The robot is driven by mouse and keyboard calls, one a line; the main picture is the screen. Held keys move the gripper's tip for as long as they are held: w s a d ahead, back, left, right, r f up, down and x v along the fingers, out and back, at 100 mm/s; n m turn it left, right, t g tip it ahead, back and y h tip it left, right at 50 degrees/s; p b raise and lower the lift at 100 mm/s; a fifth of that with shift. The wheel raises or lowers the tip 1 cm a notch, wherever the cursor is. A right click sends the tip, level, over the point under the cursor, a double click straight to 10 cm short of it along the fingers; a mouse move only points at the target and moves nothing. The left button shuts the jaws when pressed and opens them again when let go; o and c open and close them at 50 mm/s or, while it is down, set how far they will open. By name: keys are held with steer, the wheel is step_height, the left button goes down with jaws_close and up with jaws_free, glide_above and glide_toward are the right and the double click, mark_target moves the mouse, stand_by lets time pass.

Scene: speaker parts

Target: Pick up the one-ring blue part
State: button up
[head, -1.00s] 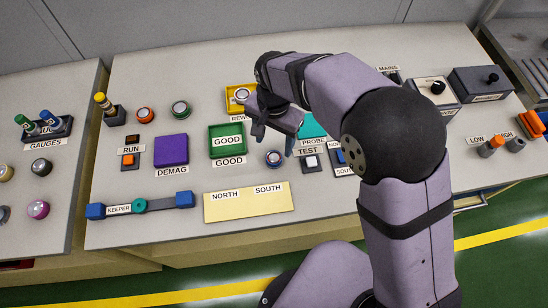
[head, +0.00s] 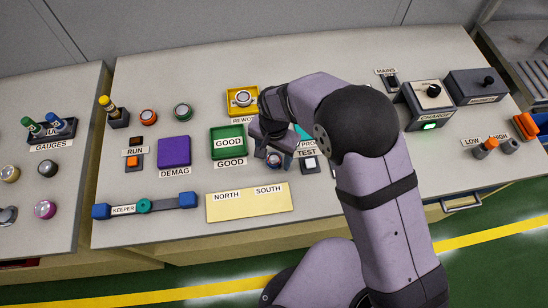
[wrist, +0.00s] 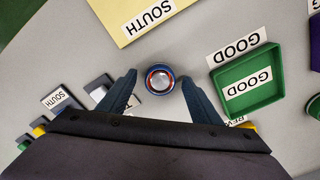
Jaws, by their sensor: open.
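The blue part (head: 274,160) is a small round piece with a silver top, standing on the grey bench right of the green GOOD tray (head: 227,142). In the wrist view the blue part (wrist: 160,80) shows a red ring around its silver centre, inside a dark blue rim. My gripper (head: 273,154) is open and empty above it. In the wrist view my gripper (wrist: 158,82) has one finger on each side of the part, with a gap left and right. Whether the fingertips are down at its height, I cannot tell.
A yellow tray (head: 232,109) holding a round silver-topped part is behind. The TEST switch (head: 309,164) stands close on the right. The cream NORTH/SOUTH plate (head: 248,202) lies in front. Other round parts (head: 149,117) stand at the back left.

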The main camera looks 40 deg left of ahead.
mark_target(274, 159)
steer(key=shift+f, duration=0.1)
steer(key=c, duration=1.3)
step_height(274, 159, up, 10)
steer(key=b, duration=0.3)
steer(key=w+p, duration=0.3)
steer(key=w, duration=1)
steer(key=w+d+p, duration=0.1)
steer(key=w+d, duration=0.5)
steer(key=w, duration=0.1)
steer(key=w+d+f+p, duration=0.1)
steer(key=w+d+p, duration=0.1)
steer(key=w+d, duration=0.5)
steer(key=w+d+p, duration=0.1)
steer(key=w+d, duration=0.5)
steer(key=w, duration=0.1)
steer(key=shift+w+d+f+p, duration=0.15)
steer(key=shift+d+f+p, duration=0.1)
steer(key=shift+f+p, duration=0.05)
